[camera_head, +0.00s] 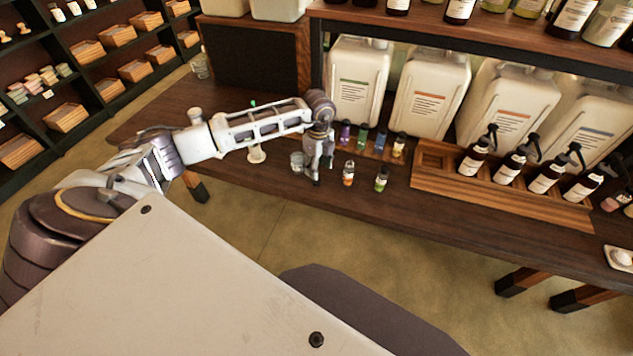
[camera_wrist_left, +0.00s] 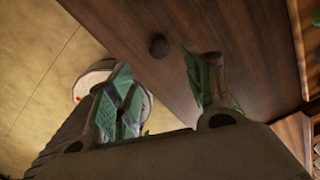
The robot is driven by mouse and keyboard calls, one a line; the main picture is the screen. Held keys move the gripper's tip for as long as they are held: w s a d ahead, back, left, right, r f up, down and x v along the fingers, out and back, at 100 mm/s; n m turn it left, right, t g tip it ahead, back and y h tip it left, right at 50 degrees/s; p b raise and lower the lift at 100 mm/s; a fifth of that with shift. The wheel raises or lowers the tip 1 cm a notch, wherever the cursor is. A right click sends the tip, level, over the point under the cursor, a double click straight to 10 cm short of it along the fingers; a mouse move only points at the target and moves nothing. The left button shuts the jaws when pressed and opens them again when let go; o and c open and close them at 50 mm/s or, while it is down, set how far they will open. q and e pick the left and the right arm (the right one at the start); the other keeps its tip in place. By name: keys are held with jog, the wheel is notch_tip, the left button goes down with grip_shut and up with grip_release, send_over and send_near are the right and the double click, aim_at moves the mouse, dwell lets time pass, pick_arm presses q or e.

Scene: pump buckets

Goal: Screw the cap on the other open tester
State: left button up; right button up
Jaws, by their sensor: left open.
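Two small tester bottles stand near the front of the dark wooden table: one with an orange label (camera_head: 348,175) and one with a green label (camera_head: 381,180). At this size I cannot tell which is open. My left gripper (camera_head: 318,180) points down just left of the orange tester. In the left wrist view its green-padded fingers (camera_wrist_left: 158,75) are apart, with nothing between them. A small dark round piece, seemingly a cap (camera_wrist_left: 158,46), lies on the tabletop beyond the fingertips. I cannot make it out in the head view. My right gripper is not in view.
Several small bottles (camera_head: 362,137) stand in a row behind the testers. A small glass (camera_head: 297,162) is close left of my gripper. A wooden tray (camera_head: 432,172) with pump bottles is to the right, large white canisters (camera_head: 432,90) behind. The table front beyond the green tester is clear.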

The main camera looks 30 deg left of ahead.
aim_at(318, 182)
pick_arm(q)
jog(key=shift+f, duration=0.9)
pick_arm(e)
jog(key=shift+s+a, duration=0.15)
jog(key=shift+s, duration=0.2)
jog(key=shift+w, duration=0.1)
pick_arm(q)
jog(key=shift+f, duration=0.15)
jog(key=shift+a+f, duration=0.1)
jog(key=shift+f, duration=0.5)
notch_tip(318, 182, down, 3)
jog(key=shift+a+r+p, duration=0.1)
jog(key=shift+p, duration=0.2)
jog(key=shift+f, duration=0.45)
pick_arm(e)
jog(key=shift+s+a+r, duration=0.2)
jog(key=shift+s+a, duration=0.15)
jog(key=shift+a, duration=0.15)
